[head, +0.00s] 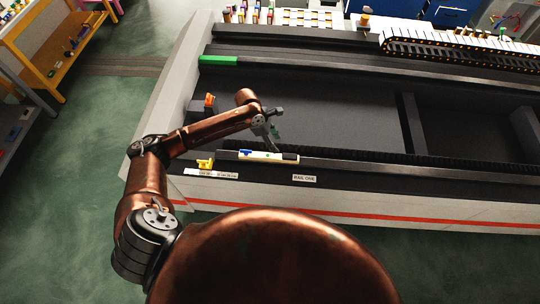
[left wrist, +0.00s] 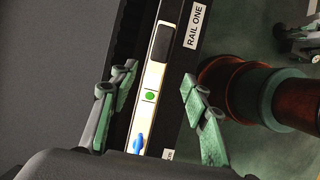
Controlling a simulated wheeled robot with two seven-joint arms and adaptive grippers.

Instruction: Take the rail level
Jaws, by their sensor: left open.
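The rail level (head: 268,156) is a pale, slim bar with a blue part at its left end, a green vial in the middle and a black part at its right. It lies along the front rail of the rack. In the left wrist view, the level (left wrist: 151,82) runs lengthwise between the two green-grey fingers. My left gripper (head: 272,139) is open, above and just behind the level, with nothing held. In the left wrist view the gripper (left wrist: 158,80) shows its fingers apart on either side of the level. My right gripper is not in view.
A green block (head: 218,61) lies farther back. The dark rack bed (head: 340,110) is mostly clear.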

